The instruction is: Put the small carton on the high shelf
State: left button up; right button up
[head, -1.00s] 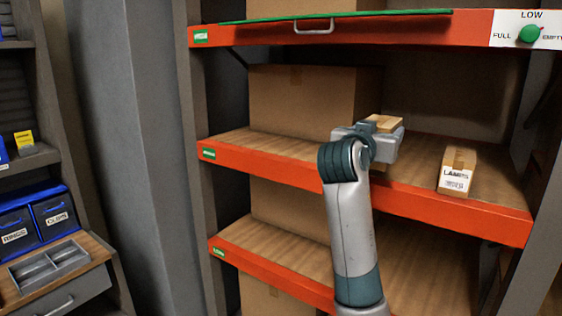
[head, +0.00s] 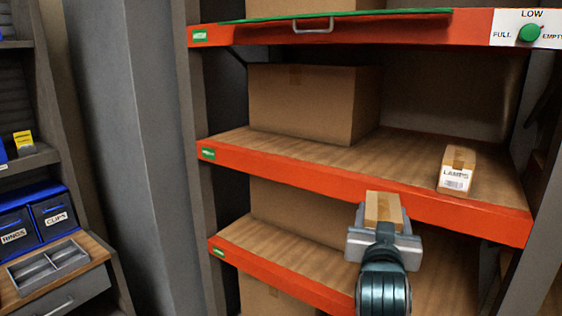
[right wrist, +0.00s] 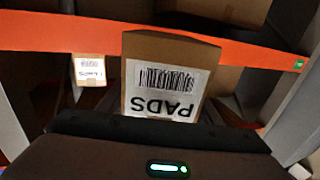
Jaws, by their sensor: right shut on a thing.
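The small carton (head: 384,207) is brown with a tape strip. In the right wrist view it shows a white label reading PADS upside down, with a barcode (right wrist: 166,92). My right gripper (head: 384,232) is shut on it and holds it in front of the rack, overlapping the lower edge of the middle orange-fronted shelf (head: 330,181) in the head view. The high shelf is probably the top orange-edged one (head: 400,30); its upper surface is mostly out of view. My left gripper is not in view.
A LAMPS carton (head: 457,170) stands at the right of the middle shelf, and a large box (head: 305,105) stands at its back left. The shelf between them is clear. A green sheet and metal handle (head: 314,24) are at the top shelf's front. A grey post (head: 150,150) is left.

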jog(key=s+f+n+y+b, duration=0.1)
jog(key=s+f, duration=0.3)
jog(key=f, duration=0.3)
jog(key=s+f+n+y+b, duration=0.1)
jog(key=s+f+y, duration=0.1)
jog(key=s+f, duration=0.2)
jog(key=s+a+f+n+y+b, duration=0.1)
jog(key=s+f+y+b, duration=0.1)
jog(key=f, duration=0.8)
jog(key=shift+s+f+t, duration=0.2)
jog(key=shift+s+t, duration=0.2)
jog(key=shift+s, duration=0.5)
jog(key=shift+a, duration=0.15)
jog(key=s+f, duration=0.3)
jog(key=s, duration=0.6)
jog(key=shift+s+f, duration=0.25)
jog(key=shift+s, duration=0.05)
